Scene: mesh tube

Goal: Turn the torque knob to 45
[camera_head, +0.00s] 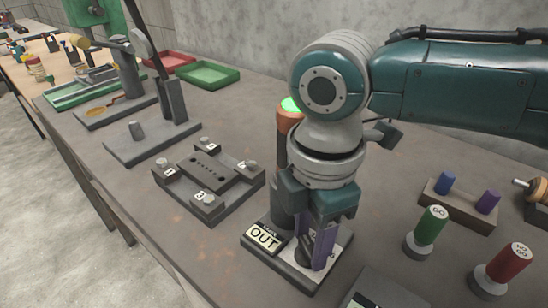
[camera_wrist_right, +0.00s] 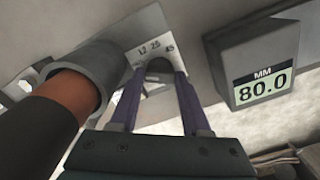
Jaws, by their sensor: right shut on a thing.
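The torque knob (camera_wrist_right: 160,67) is a dark grey knob on a pale dial plate (camera_wrist_right: 152,30) in the right wrist view. The plate shows the marks 12, 25 and 45. My right gripper (camera_wrist_right: 160,98) has its two purple fingers on either side of the knob and is shut on it. In the head view, my right gripper (camera_head: 314,256) points down at the dial station, and its fingers partly hide the knob and plate. Which mark the knob points to cannot be told. My left gripper is not in view.
The wrist view shows a display reading 80.0 MM (camera_wrist_right: 264,85). Green (camera_head: 427,228) and red (camera_head: 503,268) gauges stand to the right. A block with numbered knobs (camera_head: 208,178) stands left.

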